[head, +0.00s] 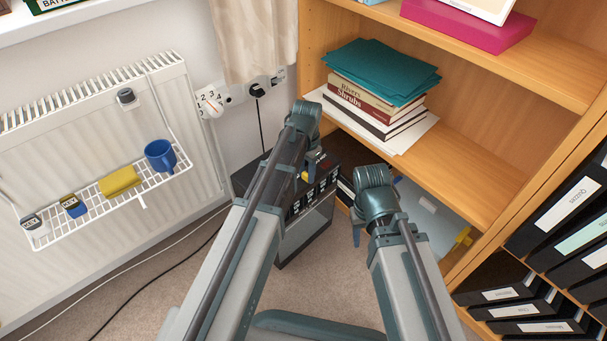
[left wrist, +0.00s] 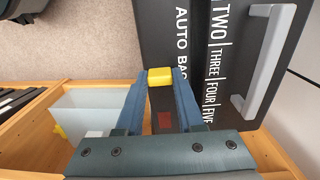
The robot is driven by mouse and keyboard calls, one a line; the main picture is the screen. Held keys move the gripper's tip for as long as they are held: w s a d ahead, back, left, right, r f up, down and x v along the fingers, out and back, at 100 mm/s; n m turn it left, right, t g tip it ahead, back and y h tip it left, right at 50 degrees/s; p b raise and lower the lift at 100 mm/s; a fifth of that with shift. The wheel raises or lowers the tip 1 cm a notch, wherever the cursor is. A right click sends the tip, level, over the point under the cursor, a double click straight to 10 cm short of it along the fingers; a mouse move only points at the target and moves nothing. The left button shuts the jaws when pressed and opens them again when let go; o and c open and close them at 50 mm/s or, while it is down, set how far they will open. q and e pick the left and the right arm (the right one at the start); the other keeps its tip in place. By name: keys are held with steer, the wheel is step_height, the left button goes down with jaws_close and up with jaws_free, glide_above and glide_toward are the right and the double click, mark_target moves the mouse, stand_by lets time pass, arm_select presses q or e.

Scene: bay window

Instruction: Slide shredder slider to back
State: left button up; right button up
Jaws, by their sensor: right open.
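The black shredder (head: 322,205) stands on the floor in the corner, with white lettering and a pale grey handle (left wrist: 268,60) on its top. Its small yellow slider (left wrist: 160,77) shows between my left fingertips in the left wrist view, and as a yellow spot in the head view (head: 305,176). My left gripper (left wrist: 161,82) has one finger on each side of the slider, and both seem to touch it. The left gripper also shows in the head view (head: 311,165), over the shredder top. My right gripper (head: 358,235) is open and empty, right of the shredder.
A wooden bookcase (head: 470,180) with books and folders stands close on the right. A radiator (head: 90,130) with a wire rack is on the left wall. A pale bin (left wrist: 85,110) is beside the shredder. Cables lie on the carpet (head: 150,285) at left.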

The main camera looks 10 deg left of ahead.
mark_target(306, 174)
arm_select(q)
steer(key=o, duration=0.4)
steer(key=shift+o, duration=0.2)
step_height(306, 174, up, 14)
steer(key=p, duration=1.4)
steer(key=shift+f, duration=0.1)
steer(key=s+d+n+y, duration=0.1)
steer(key=s+d, duration=0.3)
steer(key=s, duration=0.6)
steer(key=s+d+n, duration=0.2)
steer(key=s+d, duration=0.1)
steer(key=s, duration=0.7)
step_height(306, 174, up, 30)
steer(key=w+p, duration=0.1)
steer(key=p, duration=2.9)
steer(key=shift+w+d+r, duration=0.15)
steer(key=shift+d+r, duration=0.05)
